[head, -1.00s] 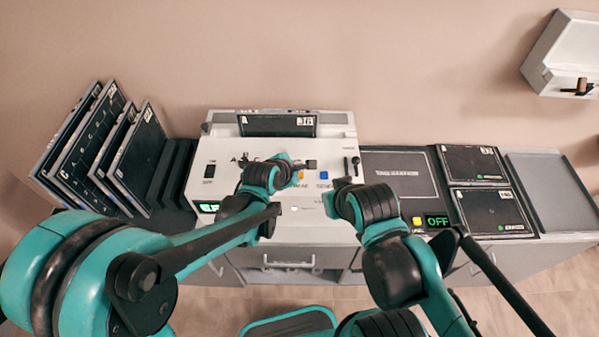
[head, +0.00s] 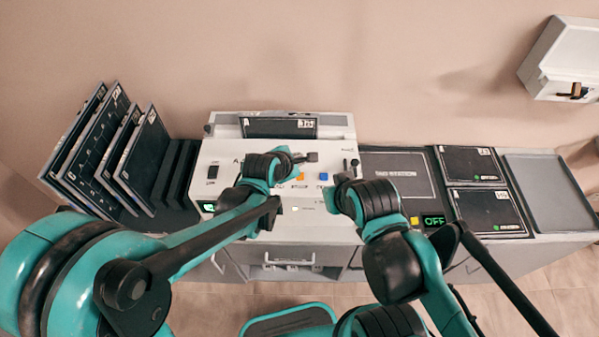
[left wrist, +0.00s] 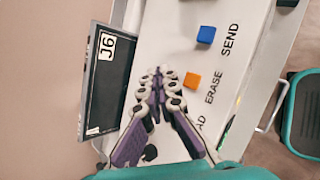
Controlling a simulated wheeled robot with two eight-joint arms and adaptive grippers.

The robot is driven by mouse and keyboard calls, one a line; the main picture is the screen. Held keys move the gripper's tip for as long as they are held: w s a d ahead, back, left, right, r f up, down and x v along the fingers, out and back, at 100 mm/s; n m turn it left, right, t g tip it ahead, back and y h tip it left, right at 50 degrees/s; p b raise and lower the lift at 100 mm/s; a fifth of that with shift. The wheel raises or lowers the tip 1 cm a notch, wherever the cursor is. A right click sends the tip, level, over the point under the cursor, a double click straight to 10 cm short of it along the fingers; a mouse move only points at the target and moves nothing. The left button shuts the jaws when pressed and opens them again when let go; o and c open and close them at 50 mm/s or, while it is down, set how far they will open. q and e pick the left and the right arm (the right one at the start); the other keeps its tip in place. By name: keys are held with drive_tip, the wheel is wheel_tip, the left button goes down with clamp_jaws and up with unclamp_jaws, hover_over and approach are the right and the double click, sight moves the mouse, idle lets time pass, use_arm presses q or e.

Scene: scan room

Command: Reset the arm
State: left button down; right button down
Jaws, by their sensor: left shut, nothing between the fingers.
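My left gripper (head: 312,157) is over the white console (head: 225,158), with its arm coming in from the left. In the left wrist view its fingers (left wrist: 158,72) are together and empty, above the panel beside the orange button (left wrist: 192,80) and the printed word ERASE. The blue button (left wrist: 206,34) by SEND is clear of the fingers. My right gripper (head: 337,192) is at the console's front right. Its fingers are small and partly hidden by my own wrist, so their state does not show.
Dark plates stand in a rack (head: 112,150) on the left. A dark plate marked J6 (left wrist: 98,75) stands in the console's back slot. Two flat plates (head: 470,164) and an empty grey tray (head: 548,182) lie to the right. A wall box (head: 560,55) hangs at upper right.

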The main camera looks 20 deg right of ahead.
use_arm(q)
drive_tip(key=s+a+r+m+y+b, duration=0.1)
drive_tip(key=s+a+m+y+b, duration=0.3)
drive_tip(key=a, duration=0.6)
drive_tip(key=s+a+r+m+h+b, duration=0.1)
drive_tip(key=s+a+m, duration=0.1)
drive_tip(key=a+m, duration=0.6)
drive_tip(key=s+a+f+m+y+b, duration=0.2)
drive_tip(key=s+a+f+m+y, duration=0.1)
drive_tip(key=s+a+m, duration=0.4)
drive_tip(key=s+a, duration=0.3)
drive_tip(key=a, duration=0.4)
drive_tip(key=shift+s+a+b, duration=0.15)
drive_tip(key=shift+a+b, duration=0.05)
drive_tip(key=shift+b, duration=0.2)
idle(1.0)
